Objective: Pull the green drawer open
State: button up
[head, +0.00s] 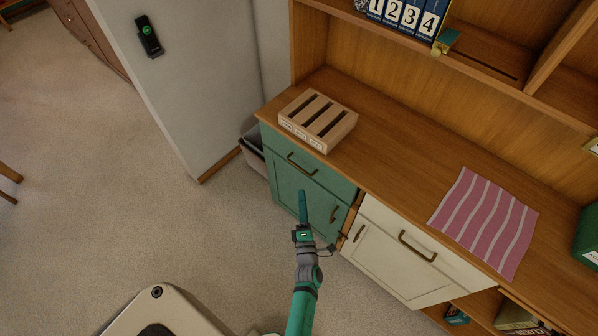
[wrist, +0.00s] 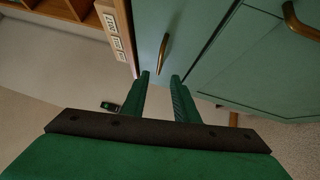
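The green drawer (head: 280,151) is the top front of the green cabinet, just under the wooden counter, and it looks flush with the cabinet. Its brass handle (head: 301,165) shows in the middle of its front. In the wrist view the drawer handle (wrist: 162,54) lies just beyond the fingertips, in line with the gap between them. My gripper (head: 302,194) is in front of the green cabinet, below the drawer handle in the picture. In the wrist view my gripper (wrist: 160,76) is open, with nothing between its fingers.
Below the drawer is a green door with its own brass handle (head: 333,213). A white cabinet (head: 390,254) stands to the right. A slotted wooden box (head: 344,128) and a pink striped cloth (head: 484,222) lie on the counter (head: 400,172).

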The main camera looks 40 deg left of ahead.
jog(key=x, duration=1.1)
jog(key=shift+a, duration=0.35)
grip_shut()
jog(key=shift+s, duration=0.15)
dwell(0.8)
